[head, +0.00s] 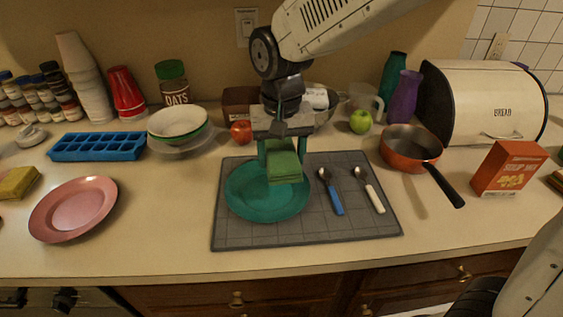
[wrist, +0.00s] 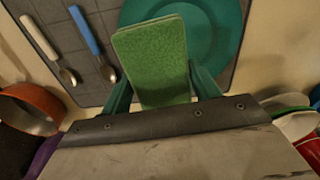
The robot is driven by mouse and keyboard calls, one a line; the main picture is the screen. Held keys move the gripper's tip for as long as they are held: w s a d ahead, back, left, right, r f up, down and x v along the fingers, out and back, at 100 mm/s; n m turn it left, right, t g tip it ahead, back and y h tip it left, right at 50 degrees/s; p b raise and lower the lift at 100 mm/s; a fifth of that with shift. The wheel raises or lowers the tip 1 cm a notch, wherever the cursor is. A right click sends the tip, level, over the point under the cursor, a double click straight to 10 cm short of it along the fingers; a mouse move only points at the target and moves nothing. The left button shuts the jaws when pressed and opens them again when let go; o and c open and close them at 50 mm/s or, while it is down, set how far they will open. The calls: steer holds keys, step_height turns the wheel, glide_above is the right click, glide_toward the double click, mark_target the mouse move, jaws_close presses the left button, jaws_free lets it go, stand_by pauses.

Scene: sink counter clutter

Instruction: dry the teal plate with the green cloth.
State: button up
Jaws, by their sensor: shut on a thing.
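The teal plate (head: 252,203) lies on the left part of a grey drying mat (head: 320,230). It also shows in the wrist view (wrist: 222,62), partly hidden behind the cloth. The green cloth (head: 284,168) is a folded block, and it fills the middle of the wrist view (wrist: 153,60). My gripper (head: 283,148) is shut on the cloth, with a teal finger on each side of it. The gripper points down over the plate's back right part. I cannot tell whether the cloth touches the plate.
A blue-handled spoon (head: 331,191) and a white-handled spoon (head: 368,189) lie on the mat right of the plate. An orange pan (head: 411,147) stands farther right, its black handle toward the front. A pink plate (head: 73,209) is at left. Stacked bowls (head: 179,124) and a red apple (head: 241,132) stand behind.

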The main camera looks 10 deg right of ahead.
steer(key=shift+r, duration=0.4)
steer(key=shift+r, duration=0.1)
steer(key=shift+r, duration=1.4)
